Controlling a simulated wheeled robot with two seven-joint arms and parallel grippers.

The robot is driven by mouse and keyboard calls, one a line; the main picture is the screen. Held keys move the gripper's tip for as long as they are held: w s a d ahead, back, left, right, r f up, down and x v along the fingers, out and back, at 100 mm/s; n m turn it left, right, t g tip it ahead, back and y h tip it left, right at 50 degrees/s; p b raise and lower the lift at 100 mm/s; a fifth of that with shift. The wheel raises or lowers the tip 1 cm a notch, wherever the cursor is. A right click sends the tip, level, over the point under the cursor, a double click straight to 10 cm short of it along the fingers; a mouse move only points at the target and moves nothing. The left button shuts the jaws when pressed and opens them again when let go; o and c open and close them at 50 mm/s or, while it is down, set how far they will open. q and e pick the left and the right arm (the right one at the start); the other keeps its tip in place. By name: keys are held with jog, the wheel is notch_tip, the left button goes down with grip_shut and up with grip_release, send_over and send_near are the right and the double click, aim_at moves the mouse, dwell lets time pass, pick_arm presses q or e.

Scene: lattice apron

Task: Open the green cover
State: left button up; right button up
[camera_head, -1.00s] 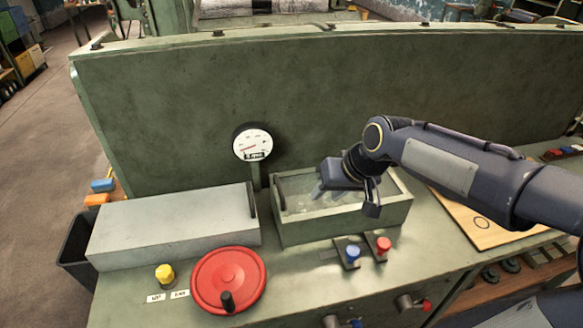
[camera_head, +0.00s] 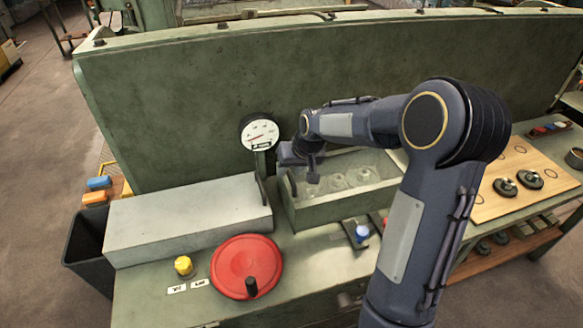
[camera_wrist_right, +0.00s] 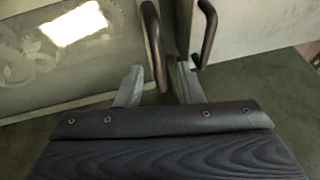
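The green cover (camera_head: 330,213) is a green-sided box with a clear top, in the middle of the bench. Round shapes show dimly through the top. Its dark bar handle is on its left side, seen in the right wrist view (camera_wrist_right: 155,45). My right gripper (camera_head: 303,170) is above the box's left end, by the gap to the grey box. In the right wrist view its fingers (camera_wrist_right: 158,88) are apart, with the handle's lower end between or just beyond them; contact cannot be told. My left gripper is not in view.
A grey box (camera_head: 185,220) stands close on the left; its own dark handle (camera_wrist_right: 208,32) is near my right finger. In front are a red handwheel (camera_head: 247,262), yellow knob (camera_head: 183,265) and blue knob (camera_head: 361,233). A gauge (camera_head: 259,133) stands behind. A wooden board (camera_head: 495,200) lies right.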

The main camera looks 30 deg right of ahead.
grip_shut()
jog(key=shift+r, duration=0.15)
